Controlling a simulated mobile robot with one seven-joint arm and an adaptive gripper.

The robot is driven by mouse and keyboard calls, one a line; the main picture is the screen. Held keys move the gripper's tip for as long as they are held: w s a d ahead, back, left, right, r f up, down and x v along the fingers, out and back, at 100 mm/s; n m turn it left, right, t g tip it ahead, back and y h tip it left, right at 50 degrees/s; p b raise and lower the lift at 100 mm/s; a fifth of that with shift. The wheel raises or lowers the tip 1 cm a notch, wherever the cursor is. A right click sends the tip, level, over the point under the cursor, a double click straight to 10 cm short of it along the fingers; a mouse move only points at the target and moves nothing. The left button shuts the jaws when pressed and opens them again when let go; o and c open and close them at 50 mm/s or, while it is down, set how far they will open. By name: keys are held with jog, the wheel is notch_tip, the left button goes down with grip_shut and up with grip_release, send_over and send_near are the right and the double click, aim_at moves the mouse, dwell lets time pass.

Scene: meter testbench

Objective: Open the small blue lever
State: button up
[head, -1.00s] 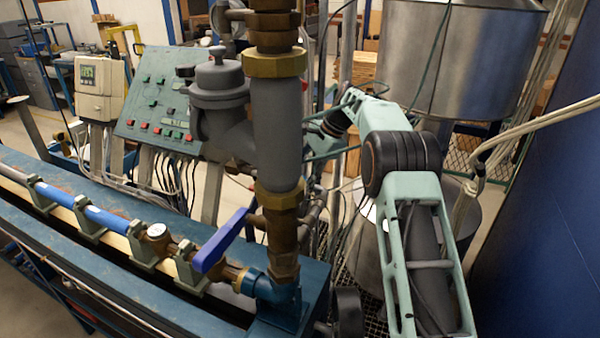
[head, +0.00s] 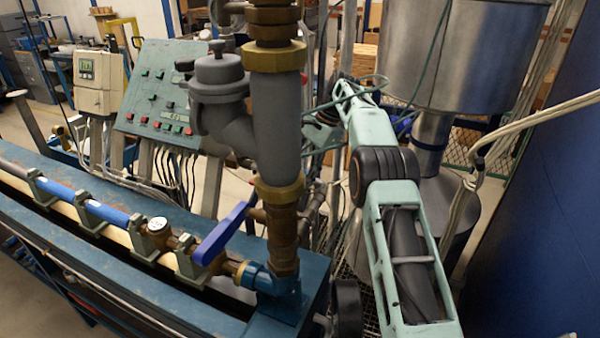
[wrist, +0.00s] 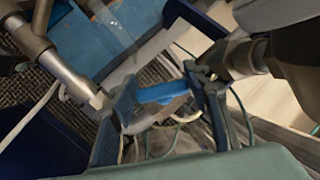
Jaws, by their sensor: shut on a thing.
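The small blue lever (wrist: 162,92) shows in the wrist view as a short bright blue bar. My gripper (wrist: 168,88) has one finger on each side of it and is shut on it. The lever's pivot and the valve under it are not clear in this view. In the head view my arm reaches away behind the thick grey pipe, and the small lever and my fingertips are hidden there. A larger blue lever (head: 222,234) stands tilted on the brass and blue pipe in front, apart from my gripper.
The grey vertical pipe with brass collars (head: 277,125) stands left of my arm. A big metal tank (head: 460,55) is behind the arm, and a blue wall (head: 545,220) closes the right side. A control panel (head: 158,95) stands at the back left. Metal pipes (wrist: 60,68) lie near my fingers.

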jog(key=shift+f, duration=0.1)
jog(key=o, duration=1.2)
jog(key=shift+c, duration=0.2)
jog(key=shift+m+t+y, duration=0.3)
jog(key=shift+m, duration=0.2)
jog(key=shift+m+t+b, duration=0.3)
jog(key=shift+m+b, duration=0.1)
jog(key=m+t+y+b, duration=0.1)
jog(key=b, duration=0.2)
jog(key=shift+f+m, duration=0.2)
jog(key=shift+m, duration=0.2)
jog(key=m+t+b, duration=0.1)
jog(key=b, duration=0.4)
jog(key=shift+w+m+t+y, duration=0.1)
jog(key=shift+m+t+y, duration=0.2)
jog(key=shift+m+t, duration=0.1)
jog(key=m+t+b, duration=0.1)
jog(key=b, duration=0.4)
jog(key=shift+m, duration=0.3)
jog(key=m+t+b, duration=0.1)
jog(key=b, duration=0.3)
